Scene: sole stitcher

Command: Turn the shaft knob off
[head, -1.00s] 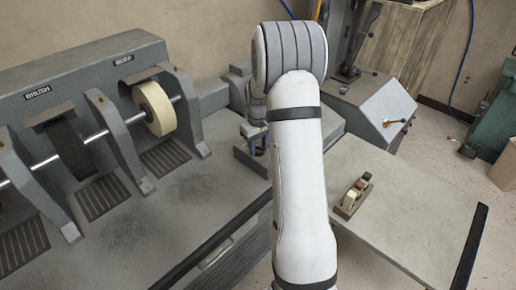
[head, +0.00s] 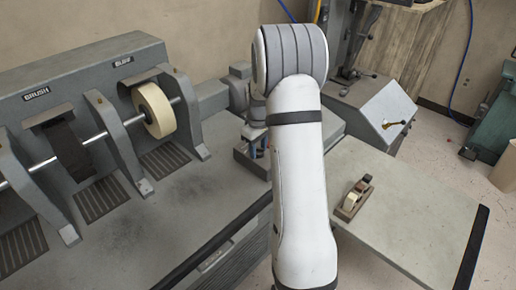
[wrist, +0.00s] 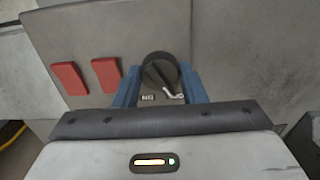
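The round black shaft knob (wrist: 160,72) shows in the wrist view on a grey panel, with a raised bar across its face. A small label reading "ON", upside down in this view, lies just below it, beside a pale pointer-like mark. My gripper (wrist: 161,76) has its blue fingers apart, one on each side of the knob. I cannot tell whether either finger touches it.
Two red blocks (wrist: 87,77) sit on the panel left of the knob. In the head view the brush and buff machine (head: 100,75), with its cream wheel (head: 154,110), stands left of my arm.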

